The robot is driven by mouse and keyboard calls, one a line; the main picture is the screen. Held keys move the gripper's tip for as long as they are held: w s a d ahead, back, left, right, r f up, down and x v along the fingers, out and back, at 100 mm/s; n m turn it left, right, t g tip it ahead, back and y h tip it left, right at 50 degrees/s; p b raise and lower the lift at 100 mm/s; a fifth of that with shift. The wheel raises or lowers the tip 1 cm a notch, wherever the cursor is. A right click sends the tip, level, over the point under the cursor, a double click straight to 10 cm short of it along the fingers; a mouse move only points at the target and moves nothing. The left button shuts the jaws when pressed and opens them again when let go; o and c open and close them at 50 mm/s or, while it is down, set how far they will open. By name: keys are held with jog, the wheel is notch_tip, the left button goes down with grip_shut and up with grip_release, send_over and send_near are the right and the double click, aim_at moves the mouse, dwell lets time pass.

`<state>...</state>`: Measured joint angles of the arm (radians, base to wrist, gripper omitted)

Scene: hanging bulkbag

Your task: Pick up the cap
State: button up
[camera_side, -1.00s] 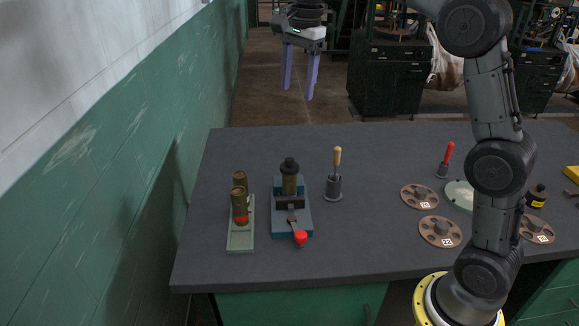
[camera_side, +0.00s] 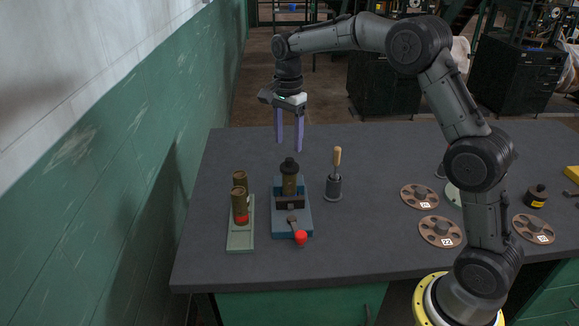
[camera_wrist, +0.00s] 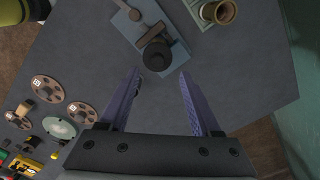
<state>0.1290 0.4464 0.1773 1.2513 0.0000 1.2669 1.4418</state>
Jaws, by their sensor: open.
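The cap, a dark knobbed piece (camera_side: 289,165), sits on top of an olive cylinder (camera_side: 289,184) that stands upright in a blue clamp fixture (camera_side: 305,220) with a red-knobbed lever. In the wrist view the cap (camera_wrist: 157,56) shows from above as a dark round shape, just beyond the fingertips and between their lines. My gripper (camera_side: 288,146) is open and empty, its purple fingers pointing down above and behind the cap in the side view. In the wrist view my gripper (camera_wrist: 162,76) has its fingers spread wide with nothing between them.
Left of the fixture, a pale green tray (camera_side: 240,237) holds brass cylinders (camera_side: 240,205). To the right stands a wooden-handled tool in a dark holder (camera_side: 334,188). Farther right lie brown numbered discs (camera_side: 440,231) and a dark bottle (camera_side: 536,196). The table's back middle is clear.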

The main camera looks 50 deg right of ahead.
aim_at(290, 159)
jog(key=shift+s+f, duration=0.2)
jog(key=shift+f, duration=2.35)
grip_shut()
